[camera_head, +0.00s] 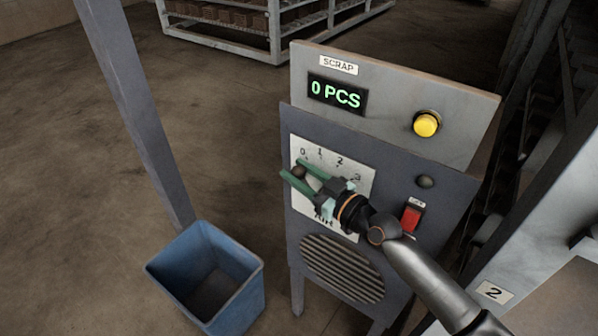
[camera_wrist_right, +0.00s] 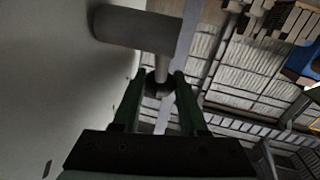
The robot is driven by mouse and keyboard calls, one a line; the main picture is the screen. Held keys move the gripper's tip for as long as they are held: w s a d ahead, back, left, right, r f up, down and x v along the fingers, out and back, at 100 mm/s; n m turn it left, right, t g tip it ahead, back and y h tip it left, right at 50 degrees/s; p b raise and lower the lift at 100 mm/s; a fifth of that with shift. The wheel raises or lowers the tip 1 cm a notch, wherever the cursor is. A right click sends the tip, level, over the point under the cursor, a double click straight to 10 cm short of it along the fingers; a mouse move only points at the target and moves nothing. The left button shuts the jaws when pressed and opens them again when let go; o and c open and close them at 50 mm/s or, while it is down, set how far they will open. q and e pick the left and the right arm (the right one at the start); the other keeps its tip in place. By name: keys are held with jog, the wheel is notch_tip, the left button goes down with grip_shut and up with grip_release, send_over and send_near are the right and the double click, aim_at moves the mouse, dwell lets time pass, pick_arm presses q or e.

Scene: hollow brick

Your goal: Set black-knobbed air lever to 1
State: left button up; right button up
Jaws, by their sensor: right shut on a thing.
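The air lever's panel is a white dial plate (camera_head: 362,182) marked 0, 1, 2, 3 on the grey cabinet front. The black knob (camera_head: 299,172) shows just below the 0 mark, at the dial's left side. My right gripper (camera_head: 292,167) reaches in from the lower right, its green fingers on either side of the knob. In the right wrist view, the dark knob (camera_wrist_right: 158,84) sits between the fingertips of the gripper (camera_wrist_right: 160,76), which is shut on it. A thin rod runs from the knob to a thick grey cylinder (camera_wrist_right: 135,29). The gripper covers the dial's lower middle. My left gripper is not in view.
Above the dial are a SCRAP display (camera_head: 336,94) reading 0 PCS and a yellow button (camera_head: 426,124). A red switch (camera_head: 411,217) and a dark round knob (camera_head: 425,181) are right of the dial. A blue bin (camera_head: 250,290) stands lower left, beside a grey post (camera_head: 130,100).

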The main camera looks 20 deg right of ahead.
grip_shut()
dwell(0.7)
